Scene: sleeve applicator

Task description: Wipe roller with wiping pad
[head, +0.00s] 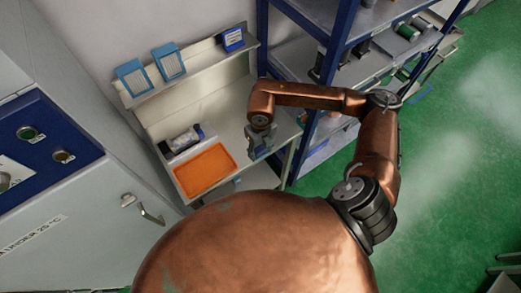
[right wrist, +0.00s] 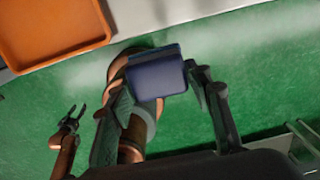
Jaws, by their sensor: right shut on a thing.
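My right gripper (head: 262,150) hangs over the right part of the bench, to the right of the orange tray. In the right wrist view, its fingers (right wrist: 168,85) are shut on a dark blue wiping pad (right wrist: 157,77). The pad is held clear, with green floor behind it. A dark and white object with a blue end (head: 183,140) lies on the bench behind the tray; I cannot tell whether it is the roller. My left gripper (right wrist: 72,120) shows small in the right wrist view, with its fingers apart and empty. It is not in the head view.
The orange tray (head: 205,171) lies flat on the bench. A ledge behind holds two blue-framed items (head: 133,77) and a blue box (head: 233,39). A blue shelving rack (head: 338,45) stands right of the bench. A grey cabinet (head: 90,225) stands at left. Green floor is open at right.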

